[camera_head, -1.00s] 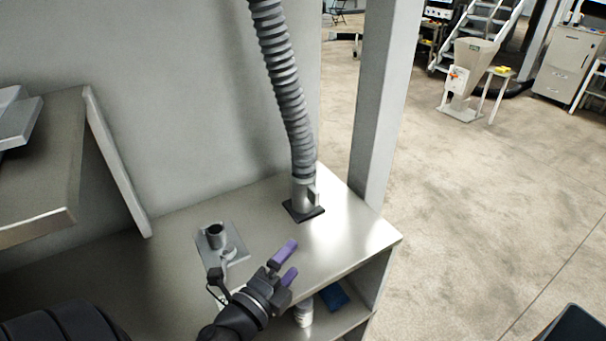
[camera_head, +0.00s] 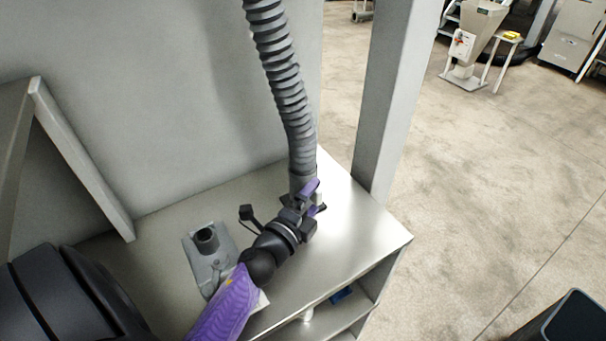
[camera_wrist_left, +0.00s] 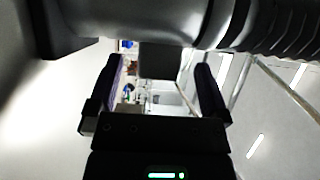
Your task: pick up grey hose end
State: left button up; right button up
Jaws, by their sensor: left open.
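The grey ribbed hose (camera_head: 283,85) hangs down along the wall, and its smooth grey end (camera_head: 303,183) stands upright at the metal bench top. My left gripper (camera_head: 316,198) is open at the hose end, with its purple-tipped fingers partly covering the lower part. In the left wrist view the hose (camera_wrist_left: 180,22) runs across the top. A dark block-like part of the hose end (camera_wrist_left: 161,61) sits between the open fingers of my left gripper (camera_wrist_left: 160,85). I cannot tell whether the fingers touch it. My right gripper is not in view.
A grey plate with a short round socket (camera_head: 206,240) lies on the bench (camera_head: 350,215), left of my left arm. A grey post (camera_head: 392,100) rises behind the bench's right corner. A shelf below holds a blue item (camera_head: 342,295). Open floor lies to the right.

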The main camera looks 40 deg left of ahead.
pick_arm(q)
jog(key=shift+w, duration=1.2)
grip_shut()
